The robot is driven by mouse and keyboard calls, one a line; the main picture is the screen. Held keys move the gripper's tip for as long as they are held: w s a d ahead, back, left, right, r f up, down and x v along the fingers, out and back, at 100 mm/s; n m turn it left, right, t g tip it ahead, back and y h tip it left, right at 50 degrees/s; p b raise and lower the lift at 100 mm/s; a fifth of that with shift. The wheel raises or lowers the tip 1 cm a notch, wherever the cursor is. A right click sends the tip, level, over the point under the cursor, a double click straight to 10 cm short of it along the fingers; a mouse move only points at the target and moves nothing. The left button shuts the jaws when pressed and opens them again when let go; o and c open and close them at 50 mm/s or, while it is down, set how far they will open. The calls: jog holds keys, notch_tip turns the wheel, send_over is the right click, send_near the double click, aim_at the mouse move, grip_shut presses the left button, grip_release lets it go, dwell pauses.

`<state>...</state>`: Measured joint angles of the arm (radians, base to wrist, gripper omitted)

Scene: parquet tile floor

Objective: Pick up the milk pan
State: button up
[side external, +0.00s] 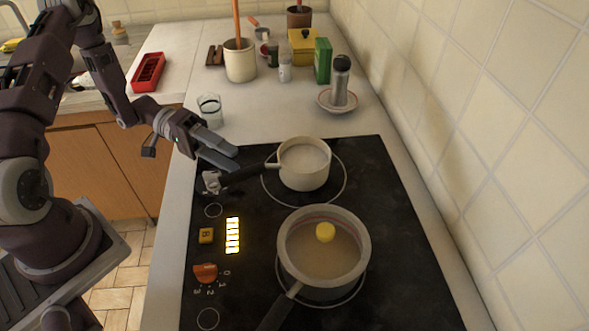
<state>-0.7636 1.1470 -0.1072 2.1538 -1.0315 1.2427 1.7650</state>
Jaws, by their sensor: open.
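The milk pan appears to be the smaller cream pan (303,168), upright on the back burner of the black hob. Its dark handle points left and slightly toward the front. My gripper (228,160) reaches in from the left, open and empty, with its grey fingers just above and beside the handle's outer part. I cannot tell whether a finger touches the handle. A pale grey piece at the handle's end may be a knob or part of my gripper.
A larger pot (365,245) with brownish liquid and a yellow lump stands on the front burner, its handle toward the front. A glass (210,111) stands behind my gripper. A shaker on a saucer (325,101), a utensil crock (240,65) and a green box (322,62) stand further back. A tiled wall bounds the right.

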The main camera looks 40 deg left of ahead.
jog(key=x, duration=0.5)
jog(key=shift+w+d+f, duration=0.1)
jog(key=shift+w, duration=0.35)
grip_shut()
dwell(0.8)
